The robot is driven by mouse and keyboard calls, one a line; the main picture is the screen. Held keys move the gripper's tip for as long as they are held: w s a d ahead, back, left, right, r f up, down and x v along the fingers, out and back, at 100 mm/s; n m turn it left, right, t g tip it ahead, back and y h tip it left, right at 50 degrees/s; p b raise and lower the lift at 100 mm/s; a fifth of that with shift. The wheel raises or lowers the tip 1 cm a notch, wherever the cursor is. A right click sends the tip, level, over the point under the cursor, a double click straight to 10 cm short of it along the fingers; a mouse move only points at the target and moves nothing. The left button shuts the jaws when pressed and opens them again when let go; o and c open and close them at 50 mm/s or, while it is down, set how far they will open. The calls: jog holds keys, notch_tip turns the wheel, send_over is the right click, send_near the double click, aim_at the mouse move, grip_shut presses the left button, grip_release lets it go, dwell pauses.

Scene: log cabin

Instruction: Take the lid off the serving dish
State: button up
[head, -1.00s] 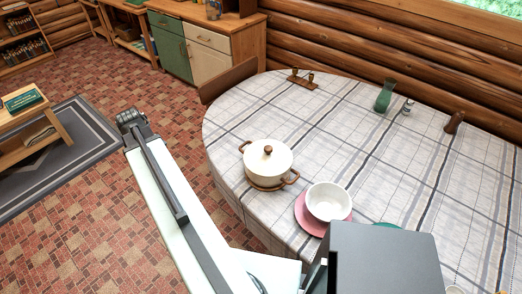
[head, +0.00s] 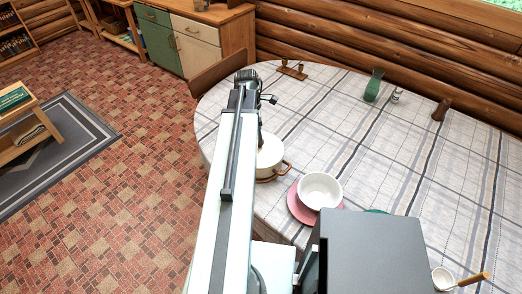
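The serving dish (head: 268,162) is a cream pot with brown handles on the checked tablecloth, near the table's left edge. Its cream lid (head: 270,146) is on it, and my arm hides the left part of pot and lid. The lid's brown knob, seen a second ago, is hidden or merges with the dark parts of my arm's end. My gripper (head: 262,128) is at the far end of my arm, at or just above the lid. It is small and dark, and I cannot make out its fingers or whether it touches the lid.
A white bowl (head: 319,190) on a pink plate (head: 296,206) stands right of the pot. A green vase (head: 373,86), a small jar (head: 396,96) and a wooden candle holder (head: 292,70) stand farther back. A chair (head: 222,77) is at the table's far left. The table's middle is clear.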

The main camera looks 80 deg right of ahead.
jog(key=shift+f, duration=0.2)
jog(key=f+b, duration=0.5)
jog(key=shift+s+f, duration=0.15)
jog(key=shift+s, duration=0.25)
grip_shut()
